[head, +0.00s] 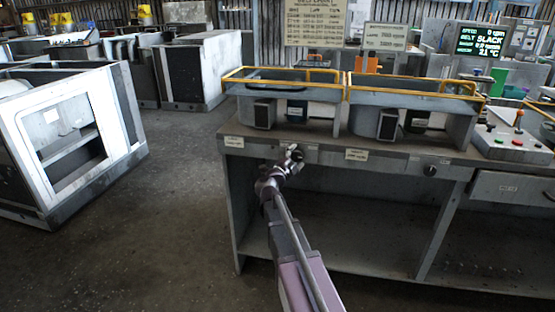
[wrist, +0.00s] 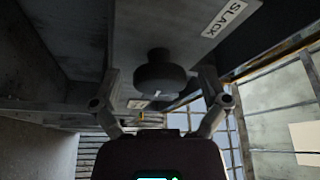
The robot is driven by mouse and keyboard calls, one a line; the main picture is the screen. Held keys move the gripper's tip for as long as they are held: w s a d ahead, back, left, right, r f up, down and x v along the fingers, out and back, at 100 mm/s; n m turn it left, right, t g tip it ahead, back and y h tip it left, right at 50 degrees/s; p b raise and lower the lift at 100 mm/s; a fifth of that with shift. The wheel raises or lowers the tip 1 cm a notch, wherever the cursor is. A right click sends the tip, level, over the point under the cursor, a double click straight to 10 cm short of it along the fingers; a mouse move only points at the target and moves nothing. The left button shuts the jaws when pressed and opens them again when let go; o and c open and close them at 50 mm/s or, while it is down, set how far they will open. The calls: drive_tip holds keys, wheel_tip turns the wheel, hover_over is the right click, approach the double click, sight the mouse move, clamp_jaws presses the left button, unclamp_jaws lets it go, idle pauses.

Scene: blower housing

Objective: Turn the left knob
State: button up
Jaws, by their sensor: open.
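The left knob (wrist: 160,72) is a dark round knob on the bench's front panel, seen close up in the wrist view. My gripper (wrist: 160,85) is open, with one finger on either side of the knob. I cannot tell whether either finger touches it. In the head view my gripper (head: 291,155) is at the left part of the bench's front edge and largely hides the left knob. The right knob (head: 430,171) is dark and sits farther right on the same panel, apart from my gripper.
The grey bench (head: 340,183) carries two housings with yellow rails. A SLACK label (wrist: 229,18) is beside the knob in the wrist view. A screen (head: 482,41) reads BELT SLACK. Open floor lies left of the bench.

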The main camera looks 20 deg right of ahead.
drive_tip(key=shift+f+n, duration=0.1)
drive_tip(key=shift+n, duration=0.2)
